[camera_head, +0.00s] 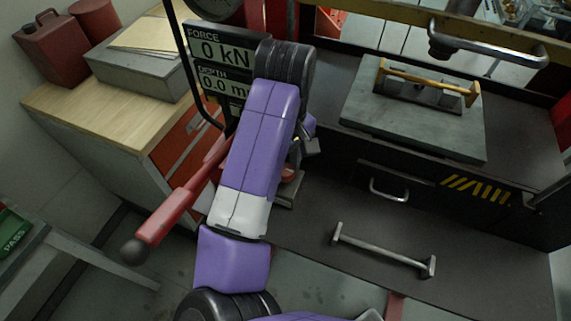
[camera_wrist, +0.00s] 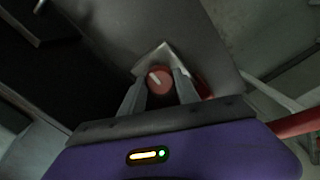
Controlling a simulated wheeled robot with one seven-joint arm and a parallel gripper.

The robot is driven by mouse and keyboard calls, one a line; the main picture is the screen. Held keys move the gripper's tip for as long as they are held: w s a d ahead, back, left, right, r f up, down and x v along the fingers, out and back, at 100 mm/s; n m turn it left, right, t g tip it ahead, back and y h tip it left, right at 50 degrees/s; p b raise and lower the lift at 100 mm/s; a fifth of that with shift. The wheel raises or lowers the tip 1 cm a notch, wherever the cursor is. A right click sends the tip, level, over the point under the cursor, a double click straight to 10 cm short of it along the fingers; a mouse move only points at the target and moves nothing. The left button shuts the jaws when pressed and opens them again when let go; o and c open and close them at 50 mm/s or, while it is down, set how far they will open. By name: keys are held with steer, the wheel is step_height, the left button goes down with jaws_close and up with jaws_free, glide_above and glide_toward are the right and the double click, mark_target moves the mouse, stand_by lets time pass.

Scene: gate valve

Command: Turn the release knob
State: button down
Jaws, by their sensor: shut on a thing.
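The release knob (camera_wrist: 159,81) is a round red knob with a pale pointer mark, seen in the wrist view on a grey metal panel. My gripper (camera_wrist: 159,90) has one finger on each side of the knob and is shut on it. In the head view my purple and white arm reaches down toward the press and hides the knob and most of the gripper. A red lever (camera_head: 180,205) with a dark ball end sticks out to the left of my arm.
A display (camera_head: 222,50) reads FORCE 0 kN and 0.0 depth behind my arm. A wooden-topped cabinet (camera_head: 110,110) stands left. A grey plate (camera_head: 415,115) with a yellow-handled fixture lies right, above a drawer handle (camera_head: 388,190). A metal bar handle (camera_head: 383,250) is lower right.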

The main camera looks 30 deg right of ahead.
mark_target(286, 170)
stand_by(0.4)
steer(key=c, duration=0.9)
jaws_free()
steer(key=shift+r, duration=3.95)
steer(key=shift+s, duration=0.1)
